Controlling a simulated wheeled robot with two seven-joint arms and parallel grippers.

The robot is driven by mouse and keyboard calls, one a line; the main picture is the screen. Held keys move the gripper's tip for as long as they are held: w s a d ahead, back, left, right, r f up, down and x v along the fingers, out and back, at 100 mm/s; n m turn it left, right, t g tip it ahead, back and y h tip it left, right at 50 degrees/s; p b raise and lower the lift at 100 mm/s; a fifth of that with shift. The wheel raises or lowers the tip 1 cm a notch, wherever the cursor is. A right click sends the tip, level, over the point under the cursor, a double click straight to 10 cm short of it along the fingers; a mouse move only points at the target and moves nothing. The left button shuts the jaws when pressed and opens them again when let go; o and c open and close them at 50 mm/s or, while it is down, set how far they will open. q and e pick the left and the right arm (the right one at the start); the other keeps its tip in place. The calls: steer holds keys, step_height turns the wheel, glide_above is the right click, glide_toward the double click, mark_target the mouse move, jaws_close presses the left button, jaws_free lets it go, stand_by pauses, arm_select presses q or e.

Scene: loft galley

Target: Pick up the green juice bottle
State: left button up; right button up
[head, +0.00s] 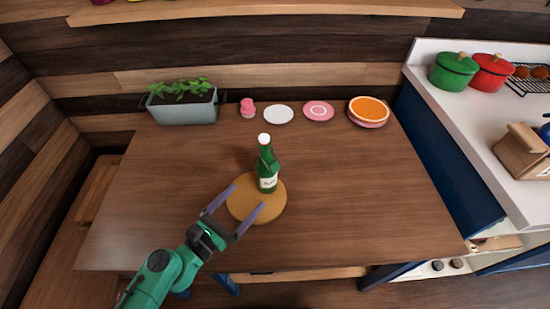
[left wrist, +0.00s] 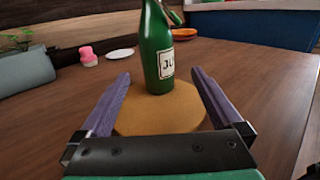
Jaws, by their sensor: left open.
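The green juice bottle (head: 267,170) stands upright on a round tan board (head: 240,208) on the wooden table. It has a white cap and a white label. In the left wrist view the bottle (left wrist: 157,50) is ahead, between the lines of the two fingers, its top cut off by the frame. My left gripper (head: 237,203) is open and empty, with its purple fingers over the near part of the board, short of the bottle. It also shows in the left wrist view (left wrist: 160,80). My right gripper is in neither view.
A grey planter (head: 183,108), a pink shaker (head: 247,108), a white plate (head: 279,114), a pink plate (head: 318,111) and an orange-topped plate (head: 369,109) line the table's back. Green and red pots (head: 453,71) stand on the right counter. The table around the board is clear.

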mark_target(259, 179)
arm_select(q)
steer(key=shift+w+d+r+p, duration=0.35)
steer(key=shift+w+d+p, duration=0.05)
steer(key=shift+w, duration=0.2)
steer(key=shift+w+d+r+p, duration=0.35)
steer(key=shift+w+d+p, duration=0.05)
steer(key=shift+w, duration=0.15)
steer(key=shift+f+x, duration=0.25)
steer(key=shift+x, duration=0.8)
steer(key=p+x, duration=0.1)
steer(key=x, duration=0.4)
steer(key=shift+w+f, duration=0.1)
steer(key=shift+w, duration=0.25)
steer(key=shift+w+d+f, duration=0.1)
steer(key=shift+w+d, duration=0.05)
steer(key=shift+w, duration=0.1)
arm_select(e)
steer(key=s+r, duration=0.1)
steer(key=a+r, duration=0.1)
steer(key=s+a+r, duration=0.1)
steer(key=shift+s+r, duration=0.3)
arm_select(q)
jaws_close()
step_height(259, 179, up, 20)
steer(key=p, duration=1.8)
steer(key=shift+p, duration=0.35)
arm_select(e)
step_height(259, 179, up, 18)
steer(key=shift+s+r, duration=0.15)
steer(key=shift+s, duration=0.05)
